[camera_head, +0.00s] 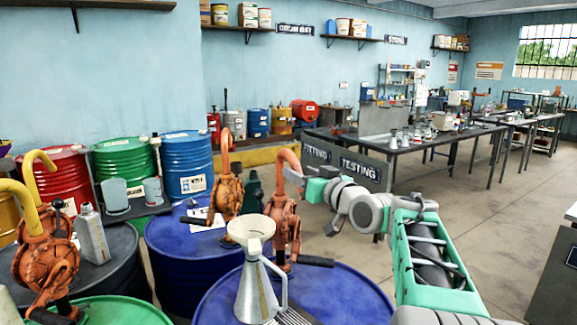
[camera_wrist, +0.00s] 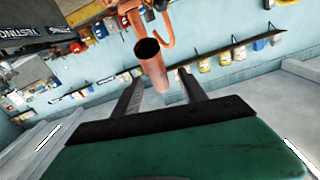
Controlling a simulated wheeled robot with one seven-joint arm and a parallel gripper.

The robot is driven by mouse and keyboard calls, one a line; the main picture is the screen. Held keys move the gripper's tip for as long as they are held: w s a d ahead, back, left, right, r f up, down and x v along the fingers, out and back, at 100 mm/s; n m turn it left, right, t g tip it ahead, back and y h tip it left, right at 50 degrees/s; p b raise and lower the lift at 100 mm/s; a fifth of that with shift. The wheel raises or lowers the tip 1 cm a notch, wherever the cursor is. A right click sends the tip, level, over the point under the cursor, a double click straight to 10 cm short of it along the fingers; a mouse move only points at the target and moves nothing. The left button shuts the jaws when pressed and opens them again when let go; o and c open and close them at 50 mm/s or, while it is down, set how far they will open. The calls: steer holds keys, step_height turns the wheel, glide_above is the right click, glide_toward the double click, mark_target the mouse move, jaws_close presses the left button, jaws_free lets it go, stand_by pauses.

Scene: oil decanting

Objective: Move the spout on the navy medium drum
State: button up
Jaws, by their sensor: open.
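An orange hand pump (camera_head: 284,222) stands upright on the blue drum (camera_head: 345,297) at the front centre. Its curved spout (camera_head: 288,162) bends over at the top, beside my gripper (camera_head: 303,180). In the wrist view the spout (camera_wrist: 152,66) shows its dark open end toward me. My gripper (camera_wrist: 158,88) is open, with one finger on either side of the spout in that picture; contact is not visible. A second blue drum (camera_head: 170,262) behind to the left carries a similar orange pump (camera_head: 226,192). I cannot tell for sure which is the navy medium one.
A metal jug (camera_head: 257,292) with a cream funnel (camera_head: 251,229) stands on the front drum, close to the pump. A yellow-spouted pump (camera_head: 44,262) and a grey can (camera_head: 92,236) stand at the left.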

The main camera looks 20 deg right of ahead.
steer(key=w, duration=0.3)
steer(key=w+a+p, duration=0.1)
steer(key=w, duration=0.1)
steer(key=shift+c, duration=0.3)
jaws_close()
stand_by(1.0)
